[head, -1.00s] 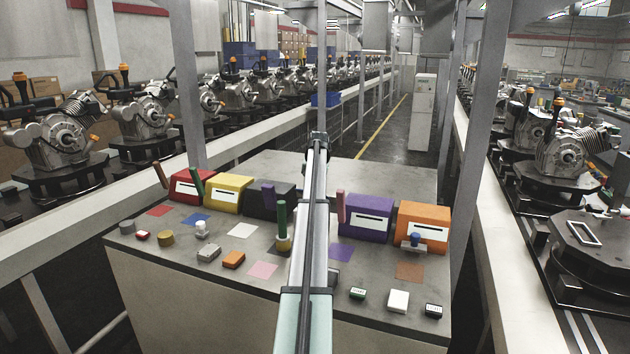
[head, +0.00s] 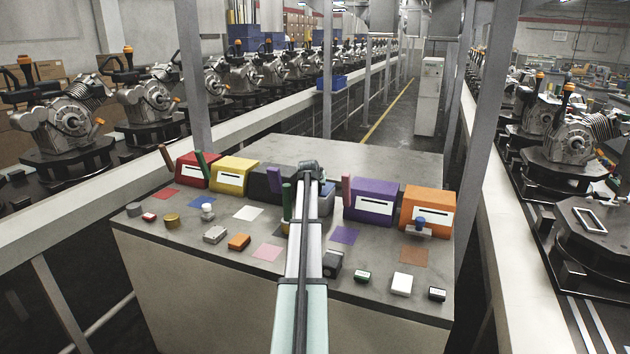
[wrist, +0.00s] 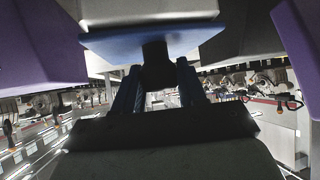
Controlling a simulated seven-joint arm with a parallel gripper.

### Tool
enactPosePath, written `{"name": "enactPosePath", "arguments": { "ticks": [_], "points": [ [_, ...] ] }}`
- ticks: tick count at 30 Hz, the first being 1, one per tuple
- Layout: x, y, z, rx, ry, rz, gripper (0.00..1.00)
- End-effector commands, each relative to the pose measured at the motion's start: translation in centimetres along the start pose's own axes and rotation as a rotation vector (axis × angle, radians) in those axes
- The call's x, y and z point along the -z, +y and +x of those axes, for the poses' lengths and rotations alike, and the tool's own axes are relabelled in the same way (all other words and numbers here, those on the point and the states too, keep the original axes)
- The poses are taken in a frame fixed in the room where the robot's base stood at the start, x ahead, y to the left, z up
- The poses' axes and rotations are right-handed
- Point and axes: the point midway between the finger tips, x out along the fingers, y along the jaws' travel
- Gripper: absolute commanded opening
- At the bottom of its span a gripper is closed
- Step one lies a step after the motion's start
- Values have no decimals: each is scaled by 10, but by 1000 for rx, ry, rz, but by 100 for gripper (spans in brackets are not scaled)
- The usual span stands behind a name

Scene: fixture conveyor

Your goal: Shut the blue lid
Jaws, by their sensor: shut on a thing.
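The blue lid (wrist: 150,42) shows in the wrist view as a flat blue panel just ahead of my gripper (wrist: 157,82). A short dark knob (wrist: 157,55) stands out from the panel towards me. My fingers are shut on this knob, one on each side. In the head view my arm covers most of the spot between the black and purple boxes; a bluish box (head: 327,201) partly shows beside it. The fingers cannot be made out there, and I cannot tell the lid's angle.
A black box (head: 268,180) stands left of the arm and a purple box (head: 374,200) right of it, both close by. Red, yellow and orange (head: 427,208) boxes stand further out. Small blocks and coloured patches lie on the table front. The table's back (head: 380,158) is clear.

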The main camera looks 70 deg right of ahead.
Motion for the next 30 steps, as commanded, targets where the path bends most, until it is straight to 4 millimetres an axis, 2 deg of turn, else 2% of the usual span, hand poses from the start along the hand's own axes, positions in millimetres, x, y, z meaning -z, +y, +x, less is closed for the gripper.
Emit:
{"name": "enactPosePath", "arguments": {
  "ticks": [3, 4, 10, 18, 22, 26, 30],
  "points": [
    [0, 0, 0, 0, -3, 1, 0],
    [0, 0, 0, 0, -3, 1, 41],
    [0, 0, 0, 0, -4, 1, 61],
    [0, 0, 0, 1, -4, 1, 63],
    [0, 0, -7, 1, -4, 1, 63],
    [-1, 0, -25, 1, -3, 1, 63],
    [-1, 0, -52, 1, -2, 1, 63]
  ]
}}
